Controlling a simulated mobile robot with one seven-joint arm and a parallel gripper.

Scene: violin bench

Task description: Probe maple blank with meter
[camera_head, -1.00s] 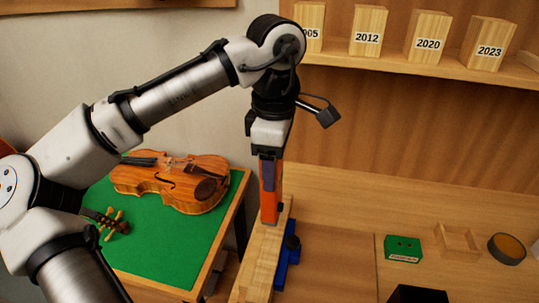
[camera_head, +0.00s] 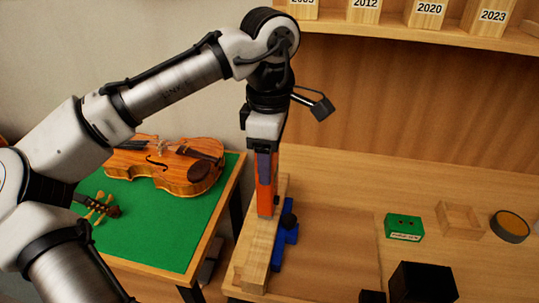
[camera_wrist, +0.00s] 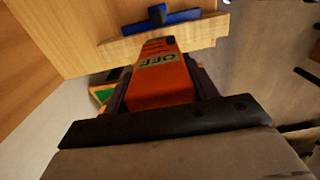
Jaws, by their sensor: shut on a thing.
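My gripper (camera_head: 265,158) is shut on an orange meter (camera_head: 265,192), which hangs upright below it. The wrist view shows the meter (camera_wrist: 163,75) between the fingers, with a display reading "OFF". The maple blank (camera_head: 258,258) is a long pale wood piece lying at the left end of the bench. The meter's lower end is at the blank's top face; I cannot tell whether it touches. In the wrist view the blank (camera_wrist: 190,37) lies just beyond the meter's far end.
A blue clamp-like piece (camera_head: 291,236) with a dark knob sits beside the blank. A green box (camera_head: 404,227), a wooden tray (camera_head: 459,219), a round tin (camera_head: 510,226) and a black box (camera_head: 422,283) stand to the right. A violin (camera_head: 170,165) lies on the green-topped table (camera_head: 150,235) at left.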

